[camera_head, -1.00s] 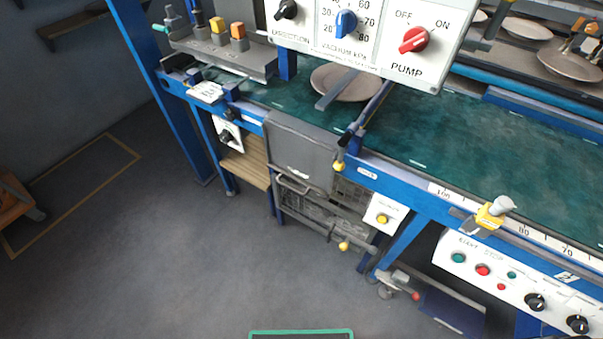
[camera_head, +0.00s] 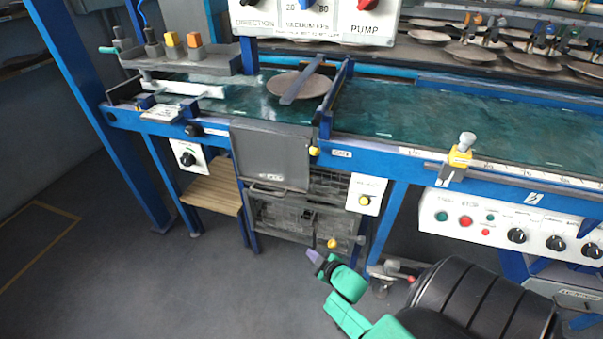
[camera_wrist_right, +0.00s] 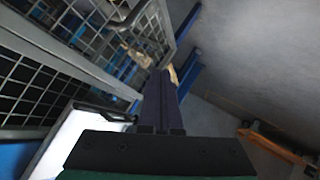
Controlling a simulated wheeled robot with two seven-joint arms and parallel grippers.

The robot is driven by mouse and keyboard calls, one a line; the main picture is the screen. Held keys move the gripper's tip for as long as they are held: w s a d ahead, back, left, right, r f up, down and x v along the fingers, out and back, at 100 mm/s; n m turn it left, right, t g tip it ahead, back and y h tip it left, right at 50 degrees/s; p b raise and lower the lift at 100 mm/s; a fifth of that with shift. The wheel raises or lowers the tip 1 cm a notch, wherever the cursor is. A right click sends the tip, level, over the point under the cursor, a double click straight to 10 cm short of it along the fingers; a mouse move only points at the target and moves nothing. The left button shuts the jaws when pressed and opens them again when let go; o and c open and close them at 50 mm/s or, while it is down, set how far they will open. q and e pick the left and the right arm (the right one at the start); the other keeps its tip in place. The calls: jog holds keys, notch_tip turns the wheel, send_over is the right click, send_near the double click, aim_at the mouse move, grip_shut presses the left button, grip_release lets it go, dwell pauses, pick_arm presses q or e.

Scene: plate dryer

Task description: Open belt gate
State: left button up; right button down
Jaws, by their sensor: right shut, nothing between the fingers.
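A blue gate bar (camera_head: 337,90) lies across the green conveyor belt (camera_head: 400,115), with a yellow knob (camera_head: 314,151) at its near end. A flat grey bar (camera_head: 302,82) beside it lies over a round brown plate (camera_head: 283,85). My right gripper (camera_head: 313,256), with green parts and dark fingers, is below the belt, in front of the wire basket and well apart from the gate. In the right wrist view its fingers (camera_wrist_right: 161,98) are together and empty. The gate cannot be made out there. My left gripper is not in view.
A wire basket (camera_head: 285,212) hangs under a grey panel (camera_head: 270,155); its mesh (camera_wrist_right: 75,70) is close in the wrist view. A yellow clamp (camera_head: 459,157) sits on the front rail. A control panel (camera_head: 510,230) is at right. The floor at left is clear.

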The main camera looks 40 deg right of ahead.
jog(key=w+d+r+n+t+b, duration=0.2)
jog(key=r+t+b, duration=0.1)
jog(key=r, duration=0.3)
jog(key=w+d+r+n+t+h+b, duration=0.1)
jog(key=w+r+t+b, duration=0.15)
jog(key=r, duration=0.35)
jog(key=w+d+r+n+t+b, duration=0.2)
jog(key=r+t+b, duration=0.15)
jog(key=r, duration=0.25)
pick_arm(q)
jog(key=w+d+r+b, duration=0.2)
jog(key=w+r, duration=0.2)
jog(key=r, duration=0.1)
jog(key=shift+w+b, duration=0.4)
pick_arm(e)
notch_tip(320, 180, up, 11)
jog(key=s+a+n+t+y, duration=0.1)
jog(key=s+n+t, duration=0.1)
jog(key=n, duration=0.1)
jog(key=shift+s+n, duration=0.4)
jog(key=shift+w+a+r, duration=0.1)
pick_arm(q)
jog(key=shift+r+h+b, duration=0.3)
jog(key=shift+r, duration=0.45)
pick_arm(e)
jog(key=w+d+r, duration=0.1)
jog(key=w+d, duration=0.2)
jog(key=w, duration=0.4)
jog(key=shift+d+r, duration=0.25)
jog(key=shift+r, duration=0.15)
